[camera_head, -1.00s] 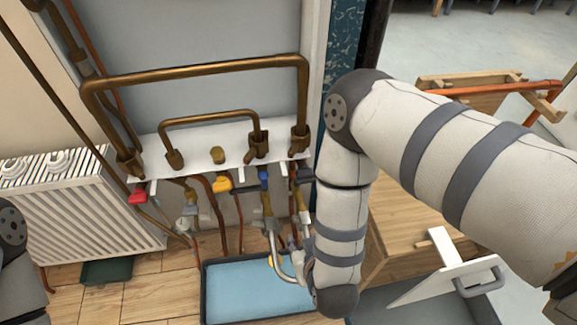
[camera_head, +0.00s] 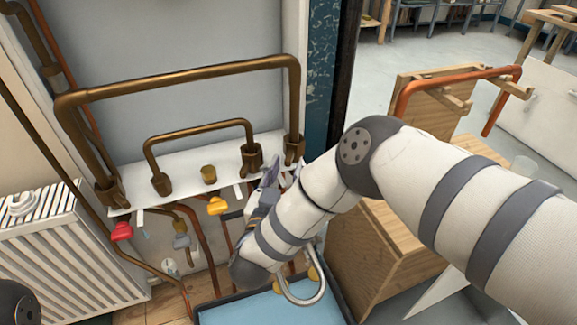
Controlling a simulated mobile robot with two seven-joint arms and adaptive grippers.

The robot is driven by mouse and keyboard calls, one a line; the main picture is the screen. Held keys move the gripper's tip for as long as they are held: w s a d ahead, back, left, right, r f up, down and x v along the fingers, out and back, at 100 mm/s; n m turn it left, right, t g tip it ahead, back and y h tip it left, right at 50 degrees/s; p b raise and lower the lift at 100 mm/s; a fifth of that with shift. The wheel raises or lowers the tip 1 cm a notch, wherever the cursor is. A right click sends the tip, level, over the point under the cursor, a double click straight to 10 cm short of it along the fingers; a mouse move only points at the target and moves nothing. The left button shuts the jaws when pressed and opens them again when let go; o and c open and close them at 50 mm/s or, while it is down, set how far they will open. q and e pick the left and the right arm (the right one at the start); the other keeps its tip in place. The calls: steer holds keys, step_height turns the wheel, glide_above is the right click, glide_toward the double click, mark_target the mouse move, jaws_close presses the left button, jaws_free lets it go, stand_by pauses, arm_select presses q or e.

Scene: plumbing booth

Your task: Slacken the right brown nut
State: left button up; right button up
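Several brown nuts sit on the white shelf where the brown pipes come down. On its right side one nut (camera_head: 294,148) is at the foot of the large pipe (camera_head: 180,82), and another (camera_head: 252,159) is at the foot of the small pipe (camera_head: 200,130). My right gripper (camera_head: 275,178) points up at the shelf's front edge, just below and in front of these two nuts. Its fingers are small and partly hidden by my wrist, so I cannot tell whether they are open or touch anything. My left gripper is out of view.
Below the white shelf (camera_head: 135,183) are a red valve handle (camera_head: 121,231), a yellow valve handle (camera_head: 217,206) and copper pipes. A blue tray (camera_head: 250,308) lies on the floor. A radiator (camera_head: 60,255) stands at left, a wooden cabinet (camera_head: 365,255) at right.

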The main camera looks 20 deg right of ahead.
mark_target(288, 167)
steer(key=shift+x, duration=1.55)
steer(key=shift+c, duration=0.4)
jaws_close()
steer(key=shift+r, duration=0.1)
